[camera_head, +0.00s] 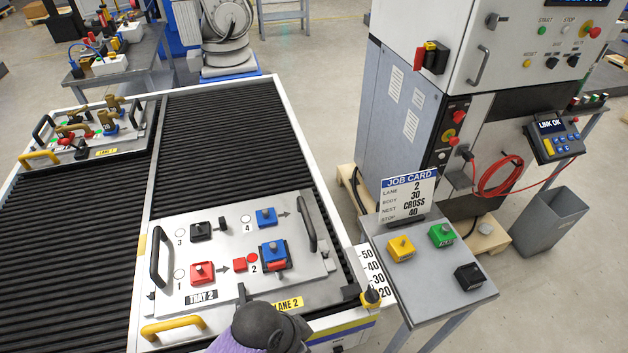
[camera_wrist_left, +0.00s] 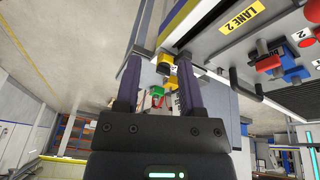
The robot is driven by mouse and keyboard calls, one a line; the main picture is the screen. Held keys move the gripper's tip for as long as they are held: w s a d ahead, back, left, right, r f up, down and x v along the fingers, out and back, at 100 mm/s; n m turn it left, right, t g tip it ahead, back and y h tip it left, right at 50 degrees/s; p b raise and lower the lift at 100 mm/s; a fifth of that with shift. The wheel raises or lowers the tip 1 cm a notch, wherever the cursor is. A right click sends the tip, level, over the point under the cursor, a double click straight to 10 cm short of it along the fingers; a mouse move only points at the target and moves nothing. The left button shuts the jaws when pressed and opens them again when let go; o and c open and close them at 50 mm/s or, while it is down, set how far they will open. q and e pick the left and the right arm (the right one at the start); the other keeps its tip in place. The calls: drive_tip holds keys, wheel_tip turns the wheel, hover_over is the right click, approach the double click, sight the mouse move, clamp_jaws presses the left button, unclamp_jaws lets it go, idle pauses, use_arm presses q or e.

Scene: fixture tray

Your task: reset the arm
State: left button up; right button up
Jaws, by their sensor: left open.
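My left gripper (camera_wrist_left: 158,62) shows in the left wrist view with its two dark purple fingers apart and nothing held between them. A yellow part and a green button appear beyond the fingers, at a distance. In the head view, a dark rounded part of my arm with a lilac section comes in at the bottom, in front of the lane 2 tray (camera_head: 225,243); no fingertips show there. My right gripper is in neither view.
The tray holds red (camera_head: 202,272), black (camera_head: 201,231) and blue (camera_head: 266,216) blocks, and a blue-and-red stack (camera_head: 273,254). Right of it stand a scale (camera_head: 370,267), a button stand (camera_head: 425,302) and a job card (camera_head: 408,190). A machine cabinet (camera_head: 395,110) stands behind.

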use_arm(q)
drive_tip(key=s+a+r+n+t+y, duration=0.1)
drive_tip(key=s+a+r+n+y, duration=0.1)
drive_tip(key=s+a+r+n, duration=0.3)
drive_tip(key=s+a+r+n+t+y, duration=0.1)
drive_tip(key=s+a+r+n, duration=0.15)
drive_tip(key=a, duration=0.45)
wheel_tip(320, 180, down, 28)
drive_tip(key=g+b, duration=0.1)
drive_tip(key=b, duration=1.1)
drive_tip(key=s+a+f+b, duration=0.1)
drive_tip(key=s+f+b, duration=0.5)
drive_tip(key=f, duration=0.6)
drive_tip(key=s+a+f+g+b, duration=0.1)
drive_tip(key=s+a+f+b, duration=0.1)
drive_tip(key=s+f+b, duration=0.4)
drive_tip(key=s+f, duration=0.3)
drive_tip(key=f, duration=0.4)
drive_tip(key=shift+g, duration=0.3)
